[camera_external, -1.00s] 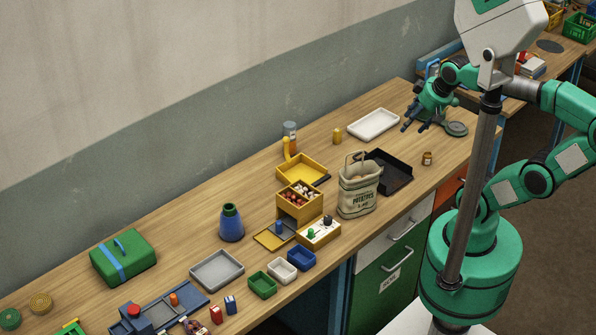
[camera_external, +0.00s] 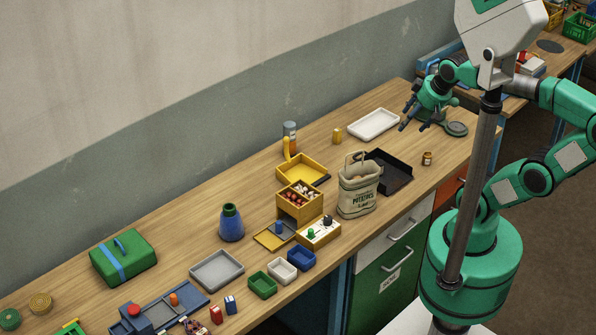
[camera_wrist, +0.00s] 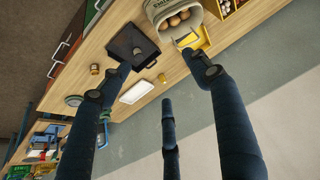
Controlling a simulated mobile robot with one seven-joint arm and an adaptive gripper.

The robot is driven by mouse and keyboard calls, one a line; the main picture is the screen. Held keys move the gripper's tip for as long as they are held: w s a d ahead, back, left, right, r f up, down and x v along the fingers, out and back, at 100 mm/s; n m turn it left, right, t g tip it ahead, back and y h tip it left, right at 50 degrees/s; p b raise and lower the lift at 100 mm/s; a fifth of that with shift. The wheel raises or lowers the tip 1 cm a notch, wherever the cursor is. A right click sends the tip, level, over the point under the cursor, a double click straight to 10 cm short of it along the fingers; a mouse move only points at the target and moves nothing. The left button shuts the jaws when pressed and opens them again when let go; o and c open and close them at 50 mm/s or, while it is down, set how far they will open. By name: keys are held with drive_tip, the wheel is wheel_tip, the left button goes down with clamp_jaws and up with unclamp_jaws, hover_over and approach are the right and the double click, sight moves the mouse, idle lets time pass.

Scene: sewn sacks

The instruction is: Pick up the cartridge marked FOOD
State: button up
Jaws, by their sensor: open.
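I cannot read the word FOOD on anything in view. A grey cylinder with an orange band (camera_external: 290,134) stands at the back by the wall. I cannot tell whether any of these is the cartridge. My gripper (camera_external: 409,121) is at the far right end of the bench, above it and close to the white tray. In the wrist view my gripper (camera_wrist: 164,85) has its dark fingers spread with nothing between them.
A white tray (camera_external: 374,124), a black tray (camera_external: 402,166) and a potato sack (camera_external: 358,198) stand near the arm. Yellow boxes (camera_external: 297,214), a blue bottle (camera_external: 231,225), a grey tray (camera_external: 217,272) and a green case (camera_external: 124,257) are farther left. Some bare wood lies between them.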

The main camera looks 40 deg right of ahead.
drive_tip(key=w+r+n+p, duration=0.2)
drive_tip(key=w+r+n, duration=0.2)
drive_tip(key=w, duration=0.5)
drive_tip(key=n+g+p, duration=0.6)
drive_tip(key=n+p, duration=0.3)
drive_tip(key=n, duration=1.5)
hover_over(288, 133)
drive_tip(key=w+d, duration=0.1)
drive_tip(key=d, duration=0.1)
wheel_tip(288, 133, down, 27)
drive_tip(key=shift+w+a, duration=0.1)
drive_tip(key=shift+a, duration=0.05)
drive_tip(key=shift+w+f, duration=0.15)
drive_tip(key=shift+f, duration=0.3)
drive_tip(key=shift+f, duration=0.1)
drive_tip(key=shift+f, duration=4.15)
